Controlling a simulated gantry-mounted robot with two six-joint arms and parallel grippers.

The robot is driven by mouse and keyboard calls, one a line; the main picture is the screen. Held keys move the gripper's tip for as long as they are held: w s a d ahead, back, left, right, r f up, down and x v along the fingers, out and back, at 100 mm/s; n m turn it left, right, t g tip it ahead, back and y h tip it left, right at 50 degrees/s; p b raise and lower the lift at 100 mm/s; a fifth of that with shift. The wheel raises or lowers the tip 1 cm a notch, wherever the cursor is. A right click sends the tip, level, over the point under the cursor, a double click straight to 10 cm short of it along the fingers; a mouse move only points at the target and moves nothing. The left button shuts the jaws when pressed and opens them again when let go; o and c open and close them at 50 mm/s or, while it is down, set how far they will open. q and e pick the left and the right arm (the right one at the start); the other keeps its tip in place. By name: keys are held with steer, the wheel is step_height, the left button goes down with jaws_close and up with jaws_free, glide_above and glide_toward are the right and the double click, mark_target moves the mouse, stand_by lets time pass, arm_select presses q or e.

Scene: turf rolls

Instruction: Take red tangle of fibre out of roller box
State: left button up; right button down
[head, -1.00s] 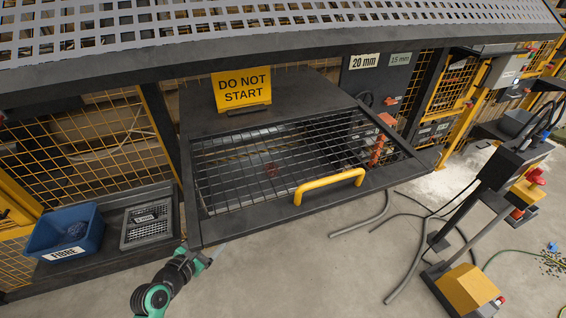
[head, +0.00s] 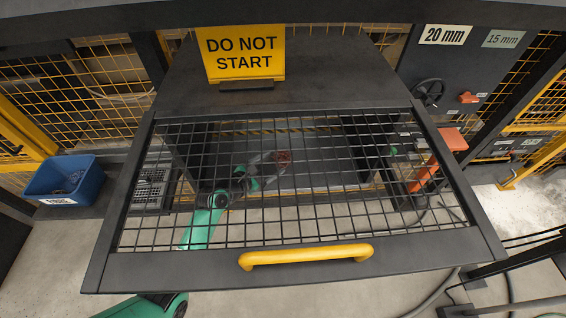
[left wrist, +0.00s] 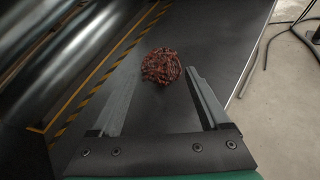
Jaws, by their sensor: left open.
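The red tangle of fibre (head: 284,157) lies on a dark flat surface inside the roller box, seen through the mesh guard (head: 305,262). The guard is swung up, with its yellow handle (head: 306,256) towards me. My left gripper (head: 270,170) reaches in beneath the guard, just by the tangle. In the left wrist view the tangle (left wrist: 161,66) is a round reddish-brown wad at the open fingertips (left wrist: 165,72), a finger on either side. I cannot tell whether they touch it. My right gripper is not in view.
Shiny rollers (left wrist: 65,50) lie beyond a yellow-black striped edge (left wrist: 110,67). A blue bin (head: 66,180) and a grey tray (head: 152,187) stand at left. A yellow DO NOT START sign (head: 243,52) stands on the housing. The guard's bars overhang my left arm.

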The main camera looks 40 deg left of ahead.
arm_select(q)
steer(key=b+x, duration=0.4)
steer(key=x, duration=0.1)
steer(key=shift+f+b, duration=0.4)
steer(key=shift+w+r, duration=0.1)
steer(key=shift+w, duration=0.05)
steer(key=c, duration=1.1)
steer(key=shift+r, duration=0.15)
